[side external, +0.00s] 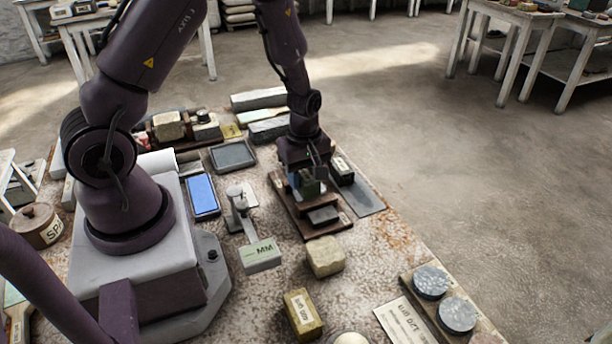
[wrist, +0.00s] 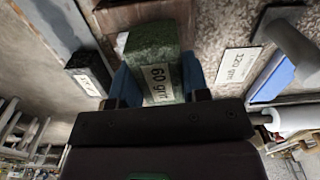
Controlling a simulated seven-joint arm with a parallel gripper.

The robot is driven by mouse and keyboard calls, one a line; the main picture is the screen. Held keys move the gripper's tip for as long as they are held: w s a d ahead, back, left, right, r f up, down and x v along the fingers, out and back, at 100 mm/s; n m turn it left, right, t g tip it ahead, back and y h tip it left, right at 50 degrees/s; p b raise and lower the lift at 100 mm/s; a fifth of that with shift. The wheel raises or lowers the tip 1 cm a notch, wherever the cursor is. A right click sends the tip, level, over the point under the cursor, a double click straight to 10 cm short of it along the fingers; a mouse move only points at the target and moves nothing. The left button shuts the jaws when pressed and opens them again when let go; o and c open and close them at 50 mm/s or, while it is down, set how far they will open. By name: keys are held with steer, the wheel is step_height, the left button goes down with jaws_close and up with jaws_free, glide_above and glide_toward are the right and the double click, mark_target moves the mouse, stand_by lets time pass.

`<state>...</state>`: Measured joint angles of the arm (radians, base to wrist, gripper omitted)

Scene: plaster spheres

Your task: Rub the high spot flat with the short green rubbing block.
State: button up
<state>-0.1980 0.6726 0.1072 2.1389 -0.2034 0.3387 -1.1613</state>
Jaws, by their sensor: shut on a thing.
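My gripper (side external: 308,190) is over a stepped brown wooden stand (side external: 290,212) on the bench. It is shut on a green block (wrist: 152,48) with a white label reading 60 grit. Blue finger pads press on both sides of the block in the wrist view. In the side view only a little of the green block (side external: 311,187) shows between the fingers. Whether it touches the stand I cannot tell. A pale rounded thing (side external: 350,339), perhaps a plaster sphere, is cut off at the bottom edge. No high spot can be made out.
A dark block (side external: 323,215) lies on the stand, and a black labelled block (side external: 342,170) is just right of my gripper. A gauge marked MM (side external: 262,253), a beige block (side external: 325,256) and a yellowish labelled block (side external: 303,314) stand nearer. Two speckled discs (side external: 430,282) (side external: 457,315) lie lower right.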

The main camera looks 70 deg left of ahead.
mark_target(311, 182)
steer(key=shift+a+f, duration=0.1)
steer(key=shift+a, duration=0.6)
steer(key=shift+d, duration=2.25)
steer(key=shift+s+a, duration=0.1)
steer(key=shift+a, duration=2.15)
steer(key=shift+d, duration=2.25)
steer(key=shift+a, duration=0.1)
steer(key=shift+a+r, duration=0.7)
steer(key=shift+a, duration=0.35)
steer(key=shift+w, duration=0.25)
